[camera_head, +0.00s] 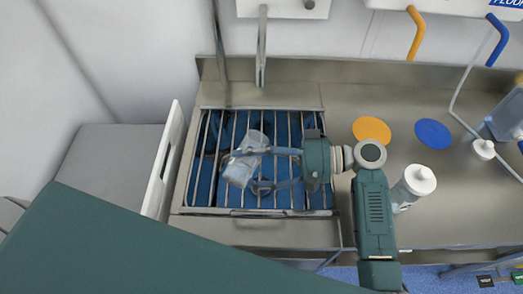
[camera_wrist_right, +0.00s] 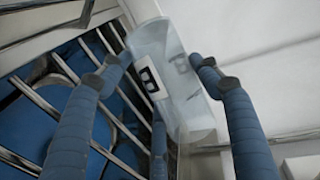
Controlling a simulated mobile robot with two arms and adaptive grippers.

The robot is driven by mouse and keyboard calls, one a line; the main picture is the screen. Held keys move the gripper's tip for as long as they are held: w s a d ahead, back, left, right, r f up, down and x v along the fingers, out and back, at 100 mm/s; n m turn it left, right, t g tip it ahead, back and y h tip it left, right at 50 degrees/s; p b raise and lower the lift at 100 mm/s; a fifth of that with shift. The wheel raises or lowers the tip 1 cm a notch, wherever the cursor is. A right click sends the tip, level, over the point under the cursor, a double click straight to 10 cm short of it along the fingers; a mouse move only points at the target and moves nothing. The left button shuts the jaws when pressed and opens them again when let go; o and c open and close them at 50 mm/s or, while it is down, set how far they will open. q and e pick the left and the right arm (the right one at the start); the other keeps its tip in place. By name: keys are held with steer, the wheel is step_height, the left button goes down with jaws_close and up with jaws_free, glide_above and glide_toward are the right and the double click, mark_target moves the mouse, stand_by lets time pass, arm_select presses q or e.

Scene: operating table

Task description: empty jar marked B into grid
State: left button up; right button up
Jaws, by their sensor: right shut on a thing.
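A clear jar (camera_head: 243,170) is held over the grid in the head view, tilted well off upright. Its black-and-white label B faces the camera in the right wrist view, where the jar (camera_wrist_right: 178,85) lies between the two blue fingers. My right gripper (camera_head: 247,168) is shut on the jar. I cannot tell whether any liquid is in it. The grid (camera_head: 220,197) is a set of metal bars over a blue basin, set in the steel counter, below the jar. My left gripper is not in view.
An orange disc (camera_head: 371,130) and a blue disc (camera_head: 433,133) lie on the steel counter (camera_head: 345,104). A white-lidded container (camera_head: 418,180) stands right of my right arm. A clear container (camera_head: 506,115) is at the far right. A white panel (camera_head: 163,165) edges the grid's left.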

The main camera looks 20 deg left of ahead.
steer(key=shift+w+f+m+g+y, duration=0.2)
steer(key=shift+f+m+g+y, duration=0.1)
steer(key=shift+m, duration=0.5)
stand_by(1.3)
steer(key=shift+s+r+n, duration=0.15)
steer(key=shift+r+n, duration=0.05)
steer(key=shift+n, duration=0.2)
steer(key=shift+s+r+n+t+h, duration=0.1)
steer(key=shift+n+t+h, duration=0.3)
steer(key=shift+n, duration=0.2)
steer(key=shift+s+a+r, duration=0.1)
steer(key=shift+s, duration=0.05)
